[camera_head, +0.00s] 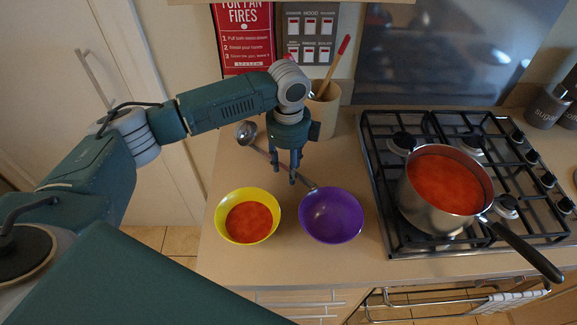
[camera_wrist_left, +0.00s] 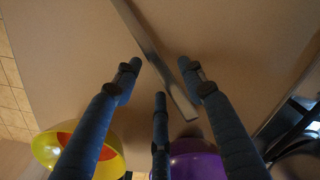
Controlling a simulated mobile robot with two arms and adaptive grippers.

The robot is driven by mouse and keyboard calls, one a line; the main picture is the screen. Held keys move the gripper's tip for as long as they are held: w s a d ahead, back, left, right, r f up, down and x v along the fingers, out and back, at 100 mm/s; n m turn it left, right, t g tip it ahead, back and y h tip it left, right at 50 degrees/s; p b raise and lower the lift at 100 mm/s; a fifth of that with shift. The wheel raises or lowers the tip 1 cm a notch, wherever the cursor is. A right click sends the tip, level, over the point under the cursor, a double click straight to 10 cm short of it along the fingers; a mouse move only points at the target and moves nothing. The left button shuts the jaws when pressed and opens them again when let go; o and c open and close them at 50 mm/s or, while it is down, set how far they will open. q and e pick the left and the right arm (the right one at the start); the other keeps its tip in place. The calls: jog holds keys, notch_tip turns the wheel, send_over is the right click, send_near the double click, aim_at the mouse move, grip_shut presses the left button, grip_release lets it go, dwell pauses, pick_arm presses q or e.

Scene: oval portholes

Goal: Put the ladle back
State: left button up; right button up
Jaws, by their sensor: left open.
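The ladle (camera_head: 246,132) lies on the counter behind the two bowls. Its handle slants toward the front right and ends beside the purple bowl. In the left wrist view the handle (camera_wrist_left: 138,32) runs past the fingertips, but the ladle's bowl is out of sight. My left gripper (camera_head: 285,174) points down over the handle, with fingers apart and empty; it also shows in the left wrist view (camera_wrist_left: 160,74). The exact height above the handle is hard to tell. A beige utensil pot (camera_head: 327,112) with a red-handled utensil stands behind the gripper, partly hidden by my arm.
A yellow bowl (camera_head: 228,220) with red soup and an empty purple bowl (camera_head: 332,216) stand near the counter's front edge. A pot (camera_head: 430,212) of red soup sits on the gas hob (camera_head: 383,178) at right, its handle sticking out forward. Canisters (camera_head: 545,108) stand at far right.

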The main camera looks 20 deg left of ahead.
pick_arm(q)
notch_tip(320, 180, up, 6)
jog(key=shift+r+b, duration=0.15)
jog(key=shift+b, duration=0.6)
jog(key=shift+r, duration=0.55)
